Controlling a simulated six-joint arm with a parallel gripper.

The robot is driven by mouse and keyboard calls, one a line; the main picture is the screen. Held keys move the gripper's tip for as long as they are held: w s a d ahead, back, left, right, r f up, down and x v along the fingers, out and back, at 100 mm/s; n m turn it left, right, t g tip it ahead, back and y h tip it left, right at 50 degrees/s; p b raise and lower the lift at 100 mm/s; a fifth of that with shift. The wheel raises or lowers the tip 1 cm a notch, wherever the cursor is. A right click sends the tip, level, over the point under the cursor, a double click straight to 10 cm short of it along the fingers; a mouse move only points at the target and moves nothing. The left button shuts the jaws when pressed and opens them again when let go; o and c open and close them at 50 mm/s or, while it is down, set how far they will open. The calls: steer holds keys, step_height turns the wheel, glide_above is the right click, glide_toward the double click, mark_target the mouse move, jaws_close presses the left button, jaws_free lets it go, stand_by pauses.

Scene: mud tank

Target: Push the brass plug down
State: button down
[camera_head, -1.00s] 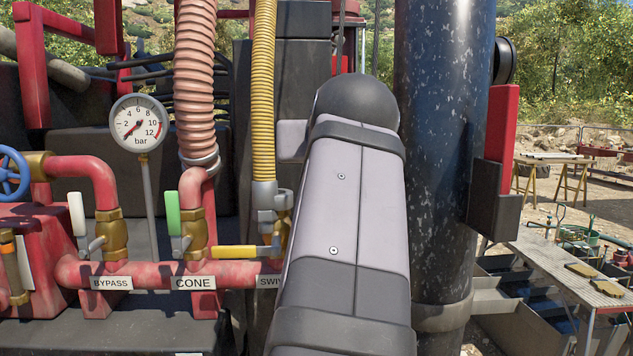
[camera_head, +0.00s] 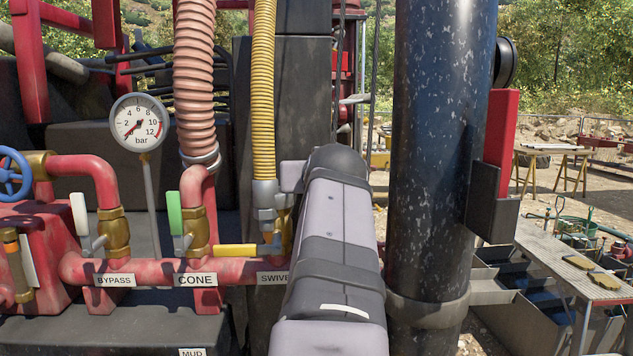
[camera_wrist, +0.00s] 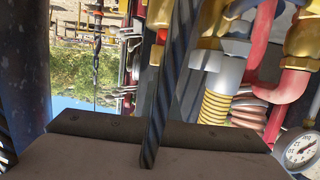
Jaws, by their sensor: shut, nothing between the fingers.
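I cannot make out the brass plug in either view. My gripper (camera_wrist: 105,128) shows in the wrist view as a broad brownish block with a dark edge across the bottom. In the head view my own arm hides the gripper.
A red manifold (camera_head: 150,268) with labelled valves and a pressure gauge (camera_head: 139,122) stands left. A yellow hose (camera_head: 262,90) hangs beside my arm. A thick dark column (camera_head: 430,150) stands close on the right. A metal bench (camera_head: 560,265) is beyond it.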

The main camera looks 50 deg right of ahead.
steer(key=shift+f, duration=0.3)
steer(key=shift+f+b, duration=1.5)
steer(key=shift+f, duration=0.15)
steer(key=s+a+r+b, duration=0.2)
steer(key=s+a+r, duration=0.4)
steer(key=s+r, duration=0.1)
steer(key=shift+a, duration=0.4)
steer(key=shift+r, duration=0.15)
